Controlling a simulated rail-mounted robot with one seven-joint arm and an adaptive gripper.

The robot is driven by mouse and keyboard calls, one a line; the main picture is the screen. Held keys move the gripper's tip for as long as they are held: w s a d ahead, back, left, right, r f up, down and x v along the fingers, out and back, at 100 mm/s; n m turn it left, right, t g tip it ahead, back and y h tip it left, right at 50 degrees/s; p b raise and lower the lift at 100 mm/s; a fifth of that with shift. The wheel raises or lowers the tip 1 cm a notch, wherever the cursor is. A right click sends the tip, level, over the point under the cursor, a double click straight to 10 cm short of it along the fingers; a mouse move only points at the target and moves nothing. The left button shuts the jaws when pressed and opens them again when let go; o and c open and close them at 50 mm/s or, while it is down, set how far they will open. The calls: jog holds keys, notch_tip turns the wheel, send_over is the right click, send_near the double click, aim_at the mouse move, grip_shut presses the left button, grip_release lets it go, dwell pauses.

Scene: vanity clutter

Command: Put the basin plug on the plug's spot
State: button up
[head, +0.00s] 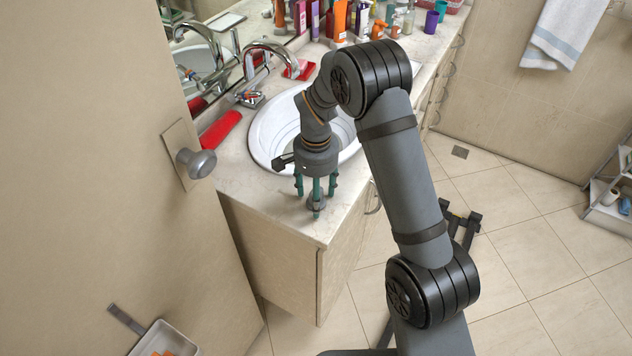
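My gripper (316,195) points straight down over the front corner of the vanity counter (262,205), in front of the white basin (268,137). Its green fingers stand apart. A small grey round thing (323,201), which looks like the basin plug, is among the fingertips, low at the counter. The front finger partly hides it. I cannot tell whether the fingers touch it. I cannot make out a marked spot for the plug; my arm hides part of the basin and the counter to its right.
A chrome faucet (270,46) arches at the back of the basin. A red tube (221,130) lies left of the basin. Several bottles (340,20) crowd the back of the counter. A door (90,130) with a round knob (197,162) stands close on the left.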

notch_tip(320, 180, up, 12)
jog(key=shift+b, duration=0.45)
